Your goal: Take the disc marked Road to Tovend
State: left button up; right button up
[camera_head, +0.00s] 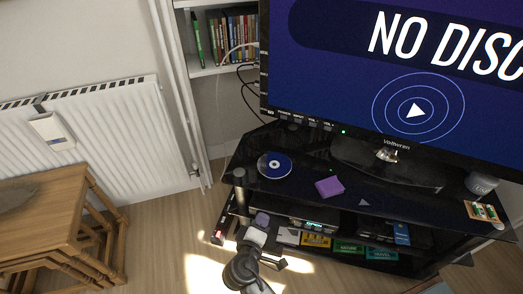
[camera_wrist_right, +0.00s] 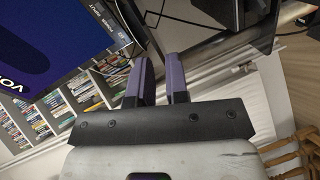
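A dark blue disc (camera_head: 274,165) with a pale centre lies flat on the left part of the black glass top of the TV stand (camera_head: 300,172). Its marking is too small to read. My right gripper (camera_head: 262,219) is low in front of the stand, below the disc in the head view and apart from it. In the right wrist view, its two purple fingers (camera_wrist_right: 160,64) stand apart with nothing between them. The disc cannot be made out in that view. My left gripper is not in view.
A purple box (camera_head: 329,187) lies right of the disc, in front of the TV (camera_head: 410,75), which reads "NO DISC". A cup (camera_head: 482,183) stands at the right. Players and cases fill the lower shelves. A radiator (camera_head: 95,140) and wooden nested tables (camera_head: 60,225) are at left.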

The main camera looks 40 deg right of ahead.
notch_tip(320, 180, up, 3)
jog(key=w+n+t+h, duration=0.1)
jog(key=n+t+h, duration=0.1)
jog(key=n, duration=0.1)
jog(key=b, duration=0.2)
send_near(270, 178)
jog(key=x, duration=0.3)
jog(key=shift+w+d+y+b, duration=0.3)
jog(key=shift+w+d, duration=0.15)
jog(key=shift+d, duration=0.05)
jog(key=b+x, duration=0.2)
jog(key=x, duration=0.2)
jog(key=shift+d, duration=0.1)
jog(key=shift+w+d+r+n, duration=0.1)
jog(key=shift+w+d+n, duration=0.15)
jog(key=shift+d+n, duration=0.05)
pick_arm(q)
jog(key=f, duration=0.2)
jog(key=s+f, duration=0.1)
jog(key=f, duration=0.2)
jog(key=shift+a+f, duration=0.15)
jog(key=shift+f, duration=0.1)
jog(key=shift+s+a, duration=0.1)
pick_arm(e)
jog(key=shift+c, duration=0.3)
grip_shut()
